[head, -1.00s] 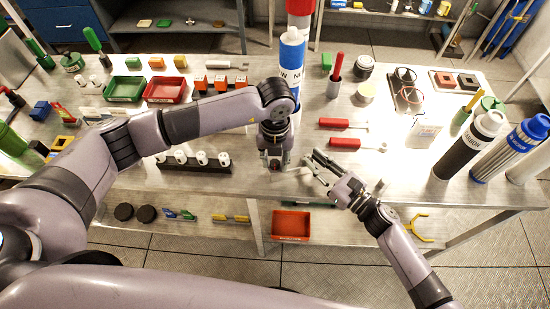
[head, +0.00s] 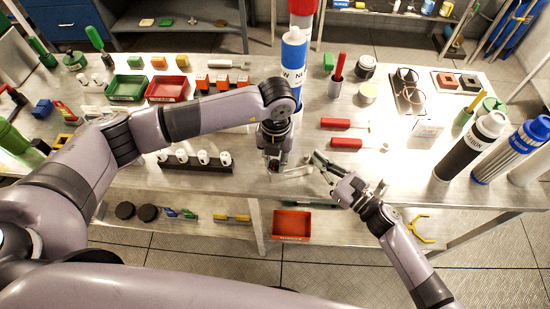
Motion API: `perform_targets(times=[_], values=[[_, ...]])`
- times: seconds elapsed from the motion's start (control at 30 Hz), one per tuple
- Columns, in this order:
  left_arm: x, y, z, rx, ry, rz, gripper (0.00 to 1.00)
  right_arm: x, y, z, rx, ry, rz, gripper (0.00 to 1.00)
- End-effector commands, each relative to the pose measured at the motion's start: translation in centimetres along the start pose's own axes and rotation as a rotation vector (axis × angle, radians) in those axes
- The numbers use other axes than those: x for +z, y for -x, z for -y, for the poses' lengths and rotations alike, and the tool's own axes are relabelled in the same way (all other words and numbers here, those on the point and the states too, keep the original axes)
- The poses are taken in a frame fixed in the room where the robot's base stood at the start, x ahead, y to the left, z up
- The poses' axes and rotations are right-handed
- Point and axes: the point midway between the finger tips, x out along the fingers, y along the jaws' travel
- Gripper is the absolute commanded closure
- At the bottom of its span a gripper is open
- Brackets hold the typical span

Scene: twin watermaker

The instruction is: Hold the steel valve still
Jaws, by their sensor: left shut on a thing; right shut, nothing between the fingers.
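My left gripper (head: 274,164) points straight down at the front edge of the steel table. It is shut on a small steel piece, most likely the steel valve, which its fingers largely hide. A short pale metal bar (head: 298,171) sticks out to the right of these fingers, and I cannot tell for certain that it is part of the valve. My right gripper (head: 320,164) is shut and empty, just right of the bar's end, with a small gap that is hard to judge.
Two red-handled tools (head: 345,124) lie behind my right gripper. A black rack with white pieces (head: 195,168) stands left of my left gripper. A blue and white cylinder (head: 293,60) stands behind it. Large filter cylinders (head: 470,147) stand at the right. An orange-red bin (head: 291,225) sits on the lower shelf.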

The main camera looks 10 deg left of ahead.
Motion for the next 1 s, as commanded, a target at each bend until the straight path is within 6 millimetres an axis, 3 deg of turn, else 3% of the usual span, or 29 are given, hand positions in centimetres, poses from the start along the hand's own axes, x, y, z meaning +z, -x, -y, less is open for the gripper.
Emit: perform_targets(times=[0.03,1.0], values=[[0.15,0.41,0.94,-0.025,-0.043,0.011,1.0,0.18,-0.4,-1.34,0.026,-0.008,0.011,1.0],[0.27,0.54,0.94,-0.02,-0.926,0.025,1.0,0.24,-0.41,-1.33,0.026,-0.008,0.012,1.0]])
